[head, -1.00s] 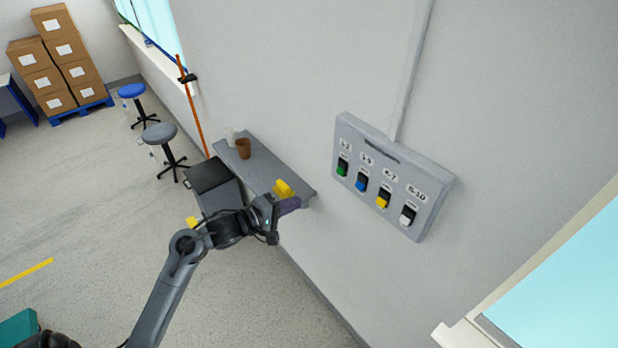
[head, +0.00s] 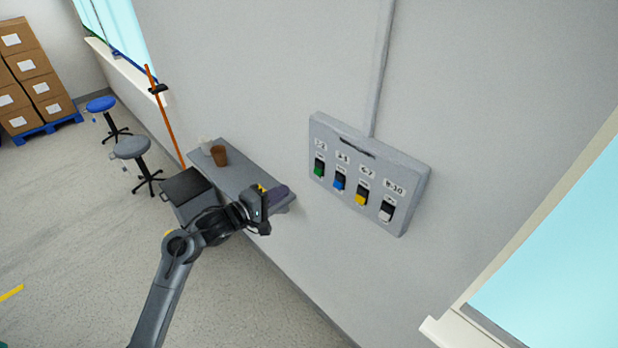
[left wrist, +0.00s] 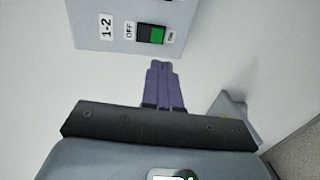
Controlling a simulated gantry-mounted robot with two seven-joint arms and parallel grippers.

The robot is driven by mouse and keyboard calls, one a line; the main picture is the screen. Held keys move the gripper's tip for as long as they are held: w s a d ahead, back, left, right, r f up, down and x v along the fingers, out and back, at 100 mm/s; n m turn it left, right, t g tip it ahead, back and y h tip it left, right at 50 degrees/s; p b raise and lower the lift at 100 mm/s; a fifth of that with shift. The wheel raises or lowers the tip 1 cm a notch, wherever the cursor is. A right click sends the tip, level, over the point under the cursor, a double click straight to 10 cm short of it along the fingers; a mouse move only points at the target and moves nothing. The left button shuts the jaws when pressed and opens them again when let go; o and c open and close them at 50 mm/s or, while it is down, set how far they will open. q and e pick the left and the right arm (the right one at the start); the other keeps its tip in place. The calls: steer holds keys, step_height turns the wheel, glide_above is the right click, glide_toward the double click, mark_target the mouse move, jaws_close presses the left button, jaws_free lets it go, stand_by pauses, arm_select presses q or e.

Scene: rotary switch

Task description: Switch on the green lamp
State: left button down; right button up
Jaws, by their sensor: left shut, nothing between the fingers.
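The grey switch panel (head: 400,165) hangs on the wall, with green, blue, yellow and white switches in a row. The green switch (head: 319,168) is leftmost, under the label 1-2. In the left wrist view the green switch (left wrist: 151,34) has a dark half by OFF and a green half by ON; I cannot tell which side is pressed. My left gripper (head: 284,191) has purple fingers, shut and empty, left of and below the panel. In the left wrist view the fingertips (left wrist: 162,64) point at the green switch, apart from it. My right gripper is out of view.
A grey wall shelf (head: 240,180) behind my left gripper bears a brown cup (head: 219,156) and a pale cup (head: 206,146). A conduit (head: 380,70) runs up from the panel. A window (head: 555,240) is at the right. The wall between gripper and panel is clear.

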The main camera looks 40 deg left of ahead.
arm_select(q)
glide_toward(317, 173)
steer(key=w, duration=0.5)
steer(key=shift+w+d+f+p, duration=0.2)
steer(key=shift+d+f+p, duration=0.05)
steer(key=shift+f+p, duration=0.1)
steer(key=shift+w+f, duration=0.15)
steer(key=shift+w, duration=0.5)
